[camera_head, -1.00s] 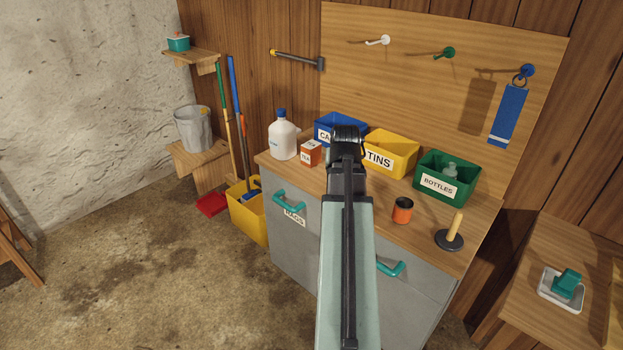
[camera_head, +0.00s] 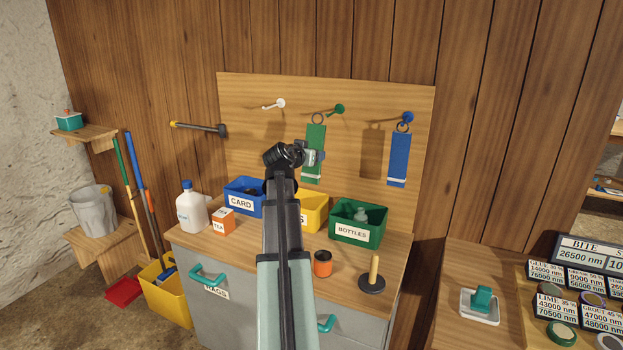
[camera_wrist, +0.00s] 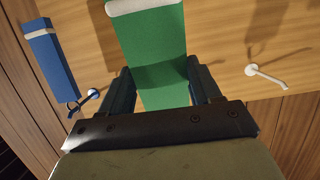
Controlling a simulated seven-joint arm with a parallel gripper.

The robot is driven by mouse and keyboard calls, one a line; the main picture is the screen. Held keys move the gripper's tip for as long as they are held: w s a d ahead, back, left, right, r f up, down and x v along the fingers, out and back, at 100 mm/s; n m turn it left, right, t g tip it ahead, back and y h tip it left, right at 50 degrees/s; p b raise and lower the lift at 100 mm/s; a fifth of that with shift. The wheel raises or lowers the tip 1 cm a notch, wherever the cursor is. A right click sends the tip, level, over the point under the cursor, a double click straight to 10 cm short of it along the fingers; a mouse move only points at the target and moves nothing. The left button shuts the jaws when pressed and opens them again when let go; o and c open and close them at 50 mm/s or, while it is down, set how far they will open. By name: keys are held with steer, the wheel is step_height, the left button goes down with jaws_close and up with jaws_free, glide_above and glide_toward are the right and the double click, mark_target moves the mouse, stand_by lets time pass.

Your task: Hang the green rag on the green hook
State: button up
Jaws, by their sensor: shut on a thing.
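The green rag (camera_head: 314,137) hangs upright in front of the pegboard, with a metal ring at its top and a pale band near its bottom. My gripper (camera_head: 315,154) is shut on the rag's middle. In the wrist view the green rag (camera_wrist: 155,45) lies between the two fingers of my gripper (camera_wrist: 160,70). The green hook (camera_head: 339,110) is on the board, just right of the rag's ring. The ring looks close to the hook's peg, but I cannot tell whether it is around it. The green hook is hidden in the wrist view.
A blue rag (camera_head: 398,160) hangs on the blue hook (camera_head: 407,118) to the right. A white hook (camera_head: 279,104) is to the left. Blue, yellow and green bins (camera_head: 345,235) stand below on the cabinet, with a jug (camera_head: 192,212) and an orange cup (camera_head: 322,264).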

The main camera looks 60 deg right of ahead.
steer(key=shift+s+f+h, duration=0.1)
steer(key=shift+h, duration=0.4)
steer(key=shift+d, duration=0.2)
steer(key=x, duration=1)
stand_by(1.1)
stand_by(0.6)
steer(key=o, duration=1.2)
